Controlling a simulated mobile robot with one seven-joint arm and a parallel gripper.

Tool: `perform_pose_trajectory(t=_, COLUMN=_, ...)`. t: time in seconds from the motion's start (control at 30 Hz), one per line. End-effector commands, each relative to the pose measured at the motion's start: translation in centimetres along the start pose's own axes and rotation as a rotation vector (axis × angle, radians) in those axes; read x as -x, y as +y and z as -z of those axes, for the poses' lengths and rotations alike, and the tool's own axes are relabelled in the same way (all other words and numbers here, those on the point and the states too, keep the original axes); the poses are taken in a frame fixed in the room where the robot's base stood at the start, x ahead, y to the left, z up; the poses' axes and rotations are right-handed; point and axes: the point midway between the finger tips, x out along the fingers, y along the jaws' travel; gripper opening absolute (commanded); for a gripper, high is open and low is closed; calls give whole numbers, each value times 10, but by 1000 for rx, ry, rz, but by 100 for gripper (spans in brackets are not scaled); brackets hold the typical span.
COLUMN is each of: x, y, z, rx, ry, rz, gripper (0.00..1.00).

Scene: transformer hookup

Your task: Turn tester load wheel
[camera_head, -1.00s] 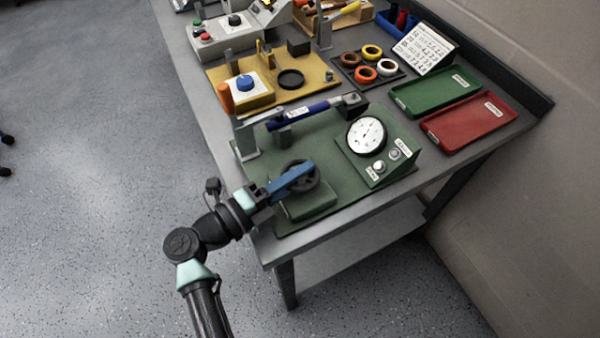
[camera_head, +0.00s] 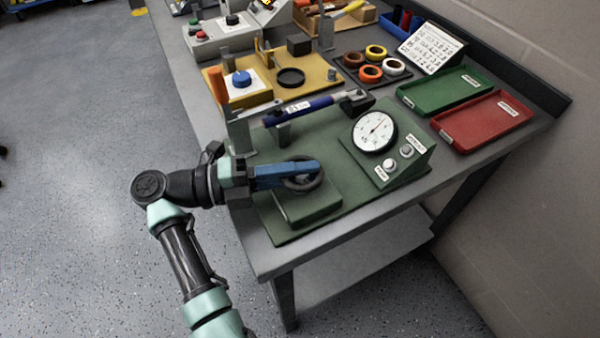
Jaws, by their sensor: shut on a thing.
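The tester is a green base plate (camera_head: 352,187) at the near end of the bench. Its black load wheel (camera_head: 303,184) lies flat on a green block (camera_head: 308,206). My gripper (camera_head: 312,167) reaches in from the left with blue fingers over the wheel. It is shut on the wheel, and the fingers hide part of the rim and hub. A round white dial (camera_head: 374,131) with a dark needle stands on a sloped green box to the right, beside two pale buttons (camera_head: 398,157). A blue torque-wrench-like tool (camera_head: 300,109) lies across supports behind the wheel.
A grey upright post (camera_head: 238,130) stands close behind my gripper. A green tray (camera_head: 445,90) and a red tray (camera_head: 484,122) lie at the right. A yellow board (camera_head: 262,105) with a blue knob and a rack of coloured rings (camera_head: 371,66) lie farther back.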

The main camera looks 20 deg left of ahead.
Motion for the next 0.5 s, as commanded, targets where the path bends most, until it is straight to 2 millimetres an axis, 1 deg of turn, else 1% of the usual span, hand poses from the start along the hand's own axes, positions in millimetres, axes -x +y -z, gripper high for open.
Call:
perform_pose_trajectory(t=0.33, x=-2, y=-1, z=0, rx=0, ry=6, rz=2, gripper=0)
perform_pose_trajectory(t=0.37, x=-2, y=-1, z=0, rx=0, ry=6, rz=2, gripper=20)
perform_pose_trajectory(t=0.4, x=-2, y=-1, z=0, rx=0, ry=6, rz=2, gripper=28)
perform_pose_trajectory(t=0.5, x=-2, y=-1, z=0, rx=0, ry=4, rz=2, gripper=45)
